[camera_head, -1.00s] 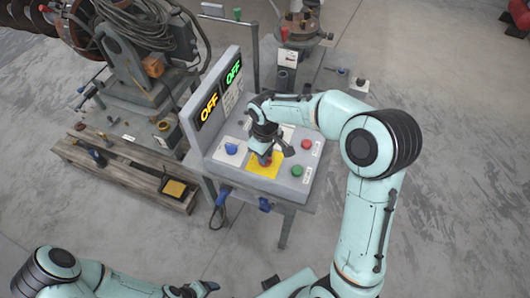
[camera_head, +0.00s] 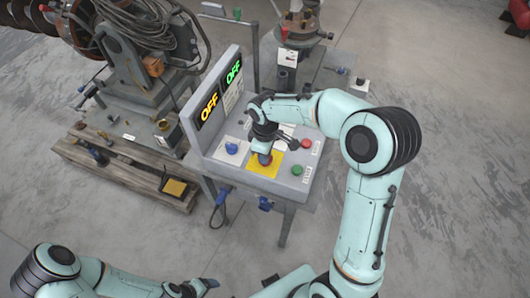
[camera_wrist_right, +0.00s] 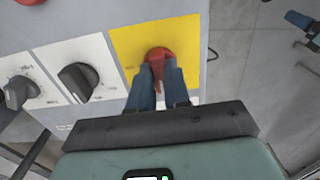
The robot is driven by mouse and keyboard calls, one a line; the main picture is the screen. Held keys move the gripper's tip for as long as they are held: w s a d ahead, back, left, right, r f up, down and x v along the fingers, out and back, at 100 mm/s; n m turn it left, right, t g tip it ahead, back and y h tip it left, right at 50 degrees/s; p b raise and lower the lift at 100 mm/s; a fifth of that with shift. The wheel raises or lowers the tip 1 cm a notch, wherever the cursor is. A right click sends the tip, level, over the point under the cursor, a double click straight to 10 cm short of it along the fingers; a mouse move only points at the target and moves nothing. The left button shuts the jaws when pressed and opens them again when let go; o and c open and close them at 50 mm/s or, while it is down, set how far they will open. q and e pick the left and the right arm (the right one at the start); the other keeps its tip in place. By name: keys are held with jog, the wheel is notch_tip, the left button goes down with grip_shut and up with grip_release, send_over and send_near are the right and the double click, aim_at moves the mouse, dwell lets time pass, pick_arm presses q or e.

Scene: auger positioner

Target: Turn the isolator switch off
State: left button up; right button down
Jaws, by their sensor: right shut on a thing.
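The isolator switch is a red rotary knob on a yellow plate (camera_head: 263,170) on the sloped grey control panel. In the right wrist view the red knob (camera_wrist_right: 159,56) sits on the yellow plate (camera_wrist_right: 187,33). My right gripper (camera_wrist_right: 160,77) is shut on the red knob, its dark blue fingers on either side of the handle. In the head view my right wrist hides most of the knob. My left gripper (camera_head: 203,288) is low at the bottom of the head view, away from the panel; its jaw opening is too small to tell.
The panel has a display (camera_head: 210,103) with a yellow and a green OFF, a blue knob (camera_head: 231,148), a red button (camera_head: 306,144) and a green button (camera_head: 297,170). A wooden pallet (camera_head: 120,170) lies left; floor in front is clear.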

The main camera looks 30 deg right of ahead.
jog(key=c, duration=1.1)
grip_release()
pick_arm(q)
jog(key=shift+w+r+p, duration=0.65)
jog(key=shift+w+r, duration=0.15)
jog(key=shift+r, duration=0.05)
pick_arm(e)
notch_tip(320, 180, up, 14)
jog(key=shift+f, duration=0.25)
